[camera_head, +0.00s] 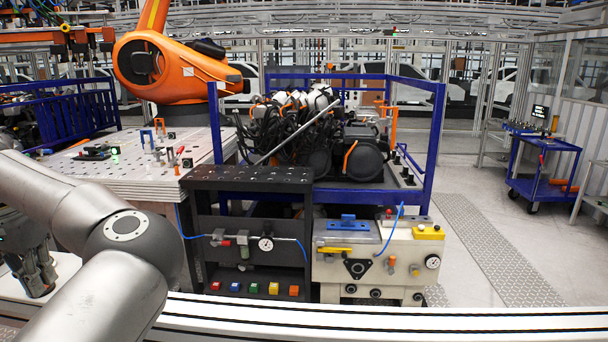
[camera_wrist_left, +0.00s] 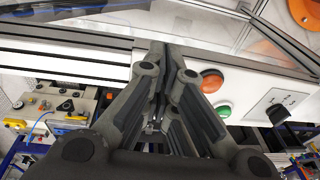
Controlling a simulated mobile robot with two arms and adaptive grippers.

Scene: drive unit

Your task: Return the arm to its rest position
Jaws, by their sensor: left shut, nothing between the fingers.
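My left arm comes in at the left of the head view, bent at a large grey joint. My left gripper (camera_head: 38,274) hangs at the far left of that view, partly cut off by the frame edge and beside my forearm. In the left wrist view the gripper (camera_wrist_left: 160,50) fills the middle, with its dark fingers together and nothing between them. The fingertips lie in front of a white panel edge. My right gripper does not show.
A drive unit (camera_head: 318,136) sits in a blue frame (camera_head: 436,130). A black stand (camera_head: 250,184) and a cream machine block (camera_head: 376,262) stand before it. A white rail (camera_head: 400,324) crosses the front. The wrist view shows a red button (camera_wrist_left: 211,80) and a green button (camera_wrist_left: 223,111).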

